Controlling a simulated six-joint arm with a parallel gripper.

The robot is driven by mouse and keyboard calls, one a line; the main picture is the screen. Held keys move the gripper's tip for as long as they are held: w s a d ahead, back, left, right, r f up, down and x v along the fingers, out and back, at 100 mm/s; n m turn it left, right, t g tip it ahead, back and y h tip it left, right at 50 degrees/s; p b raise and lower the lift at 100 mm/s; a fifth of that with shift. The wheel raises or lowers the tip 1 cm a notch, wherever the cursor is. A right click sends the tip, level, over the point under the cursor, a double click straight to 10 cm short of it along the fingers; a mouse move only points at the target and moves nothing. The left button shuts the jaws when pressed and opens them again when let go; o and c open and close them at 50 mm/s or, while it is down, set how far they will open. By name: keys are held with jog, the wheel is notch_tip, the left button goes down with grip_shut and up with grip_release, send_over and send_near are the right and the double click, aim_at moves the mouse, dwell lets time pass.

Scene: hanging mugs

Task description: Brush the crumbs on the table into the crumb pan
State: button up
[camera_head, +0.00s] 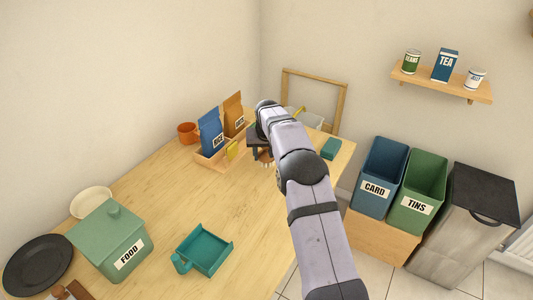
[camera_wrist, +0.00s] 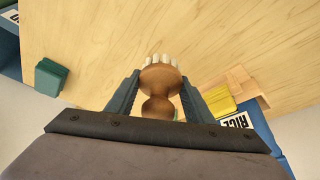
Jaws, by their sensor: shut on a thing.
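The crumb pan (camera_head: 204,250), a teal open tray with a short handle, lies on the near part of the wooden table in the head view. My gripper (camera_head: 263,157) is over the far part of the table, well away from the pan. In the wrist view my gripper (camera_wrist: 158,94) is shut on a turned wooden brush (camera_wrist: 160,79) with pale bristles, one finger on each side of it. The bristle tips point toward the tabletop; I cannot tell whether they touch it. I cannot make out crumbs in either view.
A wooden tray (camera_head: 208,160) with the rice bag (camera_head: 210,131) and another bag stands left of my gripper. A teal block (camera_head: 331,148) lies to its right. A green FOOD box (camera_head: 112,242) and dark plate (camera_head: 38,264) stand near left. The middle table is clear.

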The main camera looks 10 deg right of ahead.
aim_at(267, 173)
jog(key=shift+f+b, duration=1.25)
jog(key=shift+f, duration=1.45)
jog(key=o, duration=1)
jog(key=shift+o, duration=1.3)
jog(key=shift+r+p, duration=0.3)
jog(key=shift+p, duration=0.2)
